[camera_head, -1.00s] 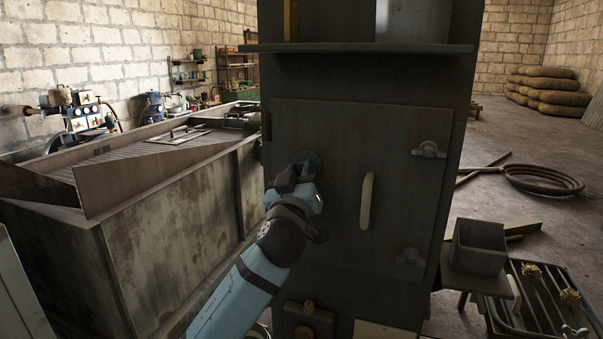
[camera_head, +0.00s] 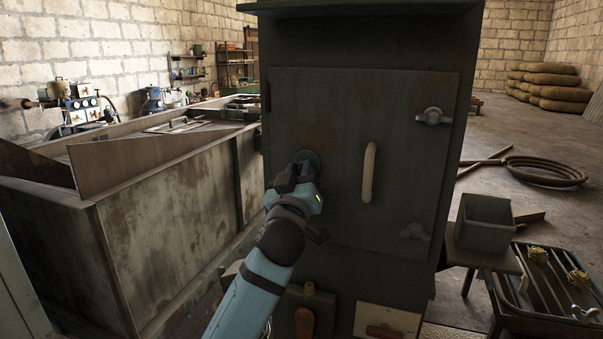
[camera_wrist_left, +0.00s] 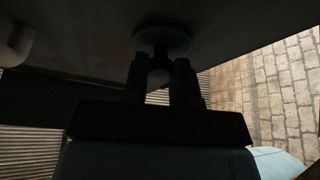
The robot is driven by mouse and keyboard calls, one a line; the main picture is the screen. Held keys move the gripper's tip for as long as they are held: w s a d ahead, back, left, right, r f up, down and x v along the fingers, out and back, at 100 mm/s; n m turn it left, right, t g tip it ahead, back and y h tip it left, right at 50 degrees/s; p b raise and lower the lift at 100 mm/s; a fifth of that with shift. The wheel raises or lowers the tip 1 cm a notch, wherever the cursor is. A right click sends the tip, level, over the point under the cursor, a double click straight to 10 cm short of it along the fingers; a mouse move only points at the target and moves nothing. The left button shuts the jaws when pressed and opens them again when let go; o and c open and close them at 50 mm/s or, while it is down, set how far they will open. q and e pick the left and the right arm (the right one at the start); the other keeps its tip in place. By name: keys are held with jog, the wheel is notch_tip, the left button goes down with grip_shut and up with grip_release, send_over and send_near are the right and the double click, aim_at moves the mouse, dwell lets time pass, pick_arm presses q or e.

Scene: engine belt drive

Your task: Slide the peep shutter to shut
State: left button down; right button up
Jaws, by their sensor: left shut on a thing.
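The peep shutter (camera_head: 309,157) is a small round greenish disc on the left part of the dark metal door (camera_head: 330,110). My left gripper (camera_head: 297,172) is at the shutter and covers its lower left part. In the left wrist view the disc (camera_wrist_left: 162,40) shows dark, with a small knob below it. The two fingers of my left gripper (camera_wrist_left: 162,75) are shut on that knob. Whether the peep hole behind the disc is covered cannot be told. My right gripper is not in view.
A pale upright handle (camera_head: 368,172) stands out from the door, right of my gripper. Latches (camera_head: 434,116) sit at the door's right edge. A long metal tank (camera_head: 165,200) stands close on the left. A grey box (camera_head: 484,223) stands at right.

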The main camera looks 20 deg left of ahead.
pick_arm(q)
jog(key=c, duration=0.9)
grip_release()
jog(key=shift+f, duration=0.2)
jog(key=b+v, duration=0.2)
jog(key=v, duration=1.1)
jog(key=shift+s, duration=0.4)
